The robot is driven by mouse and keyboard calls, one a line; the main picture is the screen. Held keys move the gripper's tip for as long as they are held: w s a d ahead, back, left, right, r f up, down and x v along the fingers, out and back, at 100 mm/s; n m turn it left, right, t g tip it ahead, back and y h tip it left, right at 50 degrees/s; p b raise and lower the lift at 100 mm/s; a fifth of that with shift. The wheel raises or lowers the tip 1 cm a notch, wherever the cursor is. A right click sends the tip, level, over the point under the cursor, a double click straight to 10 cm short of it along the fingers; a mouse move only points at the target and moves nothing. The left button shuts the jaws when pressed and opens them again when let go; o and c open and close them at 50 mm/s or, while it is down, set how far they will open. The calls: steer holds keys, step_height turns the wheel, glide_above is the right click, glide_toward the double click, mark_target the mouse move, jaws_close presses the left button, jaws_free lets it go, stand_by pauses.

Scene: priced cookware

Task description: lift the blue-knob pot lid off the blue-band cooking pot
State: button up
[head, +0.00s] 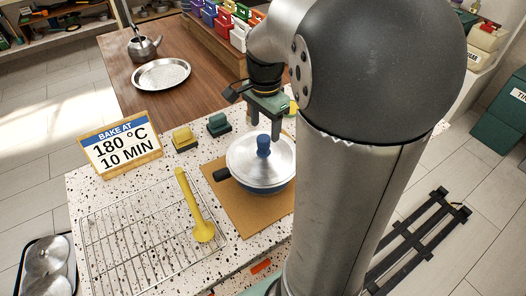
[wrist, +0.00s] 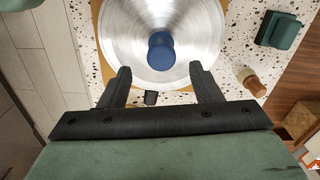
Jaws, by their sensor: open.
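The blue-knob pot lid (head: 247,162) is a shiny metal disc with a blue knob (head: 263,145). It sits on the blue-band cooking pot (head: 268,188), which has a black handle on its left and stands on a brown board. In the wrist view the lid (wrist: 190,50) fills the top middle, with the knob (wrist: 160,50) ahead of the fingertips. My gripper (head: 265,115) is open and empty, above and behind the pot in the head view. In the wrist view my gripper's two dark fingers (wrist: 160,75) are apart, with the knob beyond the gap between them. My arm hides the pot's right side.
A wire rack (head: 140,238) with a yellow spoon (head: 186,200) lies left of the board (head: 228,208). Yellow (head: 184,138) and green (head: 219,125) blocks and a sign (head: 120,146) stand behind. A brown-topped bottle (wrist: 250,80) stands right of the lid in the wrist view.

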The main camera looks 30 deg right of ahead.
mark_target(263, 138)
steer(key=f, duration=0.2)
steer(key=f+p, duration=0.1)
steer(key=f, duration=0.4)
steer(key=shift+a+f, duration=0.15)
steer(key=shift+a, duration=0.1)
jaws_close()
steer(key=shift+w+r, duration=0.1)
steer(key=shift+r, duration=0.65)
steer(key=s+d+r+b, duration=0.3)
steer(key=s+d+r, duration=0.4)
steer(key=s+r, duration=0.4)
steer(key=shift+s+d+r, duration=0.35)
steer(key=shift+s, duration=0.1)
steer(key=shift+w, duration=0.1)
